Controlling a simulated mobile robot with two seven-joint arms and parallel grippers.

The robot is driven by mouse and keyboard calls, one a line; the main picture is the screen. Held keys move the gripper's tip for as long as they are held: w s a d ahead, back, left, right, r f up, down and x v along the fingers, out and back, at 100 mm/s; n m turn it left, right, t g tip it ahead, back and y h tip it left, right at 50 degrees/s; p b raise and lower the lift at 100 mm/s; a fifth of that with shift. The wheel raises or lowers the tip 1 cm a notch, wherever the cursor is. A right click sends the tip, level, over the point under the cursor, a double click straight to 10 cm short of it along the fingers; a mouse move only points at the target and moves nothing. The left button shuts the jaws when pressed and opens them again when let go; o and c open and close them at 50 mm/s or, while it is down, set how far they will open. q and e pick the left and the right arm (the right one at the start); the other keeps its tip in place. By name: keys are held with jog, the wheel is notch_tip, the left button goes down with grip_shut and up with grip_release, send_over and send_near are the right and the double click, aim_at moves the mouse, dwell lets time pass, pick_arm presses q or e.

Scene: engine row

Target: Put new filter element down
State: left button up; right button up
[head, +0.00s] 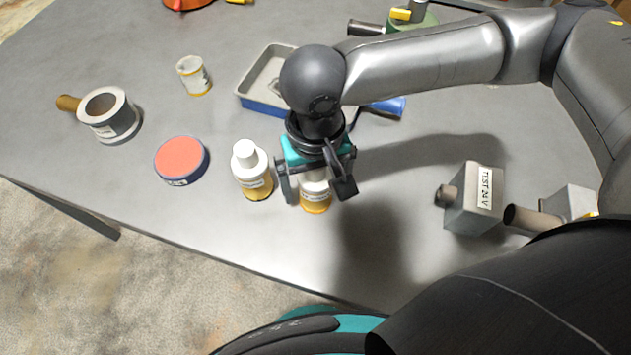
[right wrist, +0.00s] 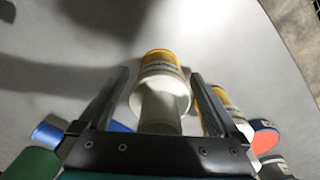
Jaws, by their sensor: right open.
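My right gripper (head: 318,188) is open and points down at the table. Its fingers stand either side of a white-and-yellow bottle-shaped piece (head: 315,200), probably the new filter element. In the right wrist view the piece (right wrist: 162,75) shows between the spread fingers, with a gap on each side; its narrower white top faces the camera. It appears upright on the table, its upper part hidden by the gripper in the head view. A similar white-and-yellow bottle (head: 252,172) stands just left of it. My left gripper is not in view.
A red-topped round tin (head: 181,160), a white-and-yellow can (head: 194,76) and a grey cup with a brown handle (head: 108,112) stand to the left. A blue-edged tray (head: 258,75) lies behind. A grey "TEST 24 V" box (head: 472,200) stands right. The table's front strip is bare.

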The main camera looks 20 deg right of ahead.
notch_tip(320, 180, up, 12)
jog(key=p, duration=0.3)
jog(key=shift+f, duration=0.25)
